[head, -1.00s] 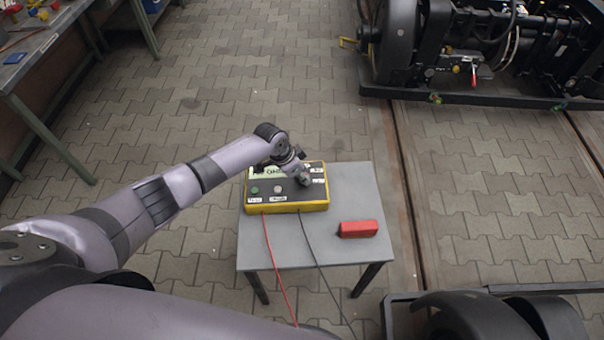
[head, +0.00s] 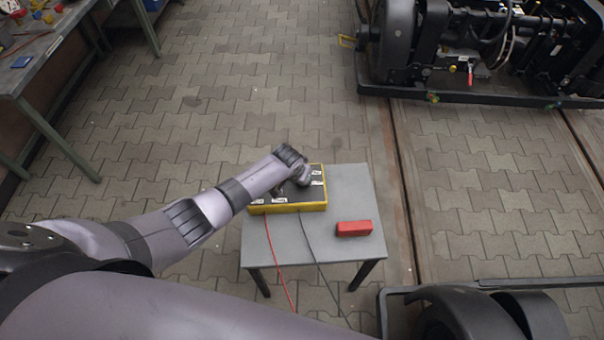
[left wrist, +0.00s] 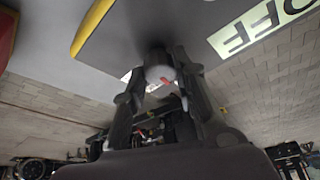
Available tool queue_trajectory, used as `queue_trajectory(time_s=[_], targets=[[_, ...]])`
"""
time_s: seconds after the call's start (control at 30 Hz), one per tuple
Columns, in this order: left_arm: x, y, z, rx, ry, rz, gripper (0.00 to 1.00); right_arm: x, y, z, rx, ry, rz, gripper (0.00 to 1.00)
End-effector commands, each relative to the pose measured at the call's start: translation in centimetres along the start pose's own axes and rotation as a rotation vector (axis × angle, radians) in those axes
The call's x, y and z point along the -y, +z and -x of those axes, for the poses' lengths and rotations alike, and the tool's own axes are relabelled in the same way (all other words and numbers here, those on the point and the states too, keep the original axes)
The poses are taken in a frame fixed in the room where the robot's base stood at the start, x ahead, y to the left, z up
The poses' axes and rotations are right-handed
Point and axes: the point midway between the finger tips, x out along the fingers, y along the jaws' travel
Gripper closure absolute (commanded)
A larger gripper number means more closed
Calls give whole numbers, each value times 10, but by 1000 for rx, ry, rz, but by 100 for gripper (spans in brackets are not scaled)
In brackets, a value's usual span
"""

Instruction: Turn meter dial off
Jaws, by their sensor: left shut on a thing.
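The meter is a yellow-edged box with a dark top (head: 319,200) on a small grey table (head: 350,187). My left arm covers much of its top in the head view. In the left wrist view a round grey dial knob (left wrist: 160,73) sits between the fingers of my left gripper (left wrist: 160,80), which is shut on it. A pale label reading "OFF" (left wrist: 262,22) shows upside-down or tilted at the right of that view. The dial's setting cannot be read. My right gripper is not in view.
A red block (head: 354,229) lies on the table right of the meter. A red cable (head: 278,262) and a black cable (head: 318,258) run from the meter over the table's front edge. A black bogie (head: 470,60) stands at the back right; a workbench (head: 50,45) is at the far left.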

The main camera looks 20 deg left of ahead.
Motion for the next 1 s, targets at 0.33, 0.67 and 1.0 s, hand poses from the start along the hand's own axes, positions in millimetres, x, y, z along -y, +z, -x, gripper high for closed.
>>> queue_trajectory(time_s=[0.33, 0.67, 1.0], targets=[[-1, 0, 0, 1, -55, 134, 100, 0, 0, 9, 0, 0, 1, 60], [-1, 0, 0, 0, -65, 160, 100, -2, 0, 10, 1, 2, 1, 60], [-1, 0, 0, 0, -65, 159, 66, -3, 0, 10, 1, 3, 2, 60]])
